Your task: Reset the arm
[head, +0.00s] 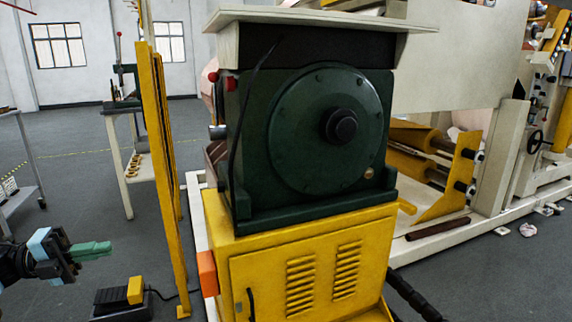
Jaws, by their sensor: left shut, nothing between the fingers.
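My left gripper (104,247) shows at the lower left of the head view, over the grey floor. Its green fingers point right and are shut with nothing between them. It is apart from the machine and the yellow post. My right gripper is not in view.
A dark green machine (260,178) with a round cover stands on a yellow vented cabinet (243,245). A yellow post (158,150) rises left of it. A black and yellow foot pedal (135,290) lies on the floor. Grey floor (80,195) is open at left.

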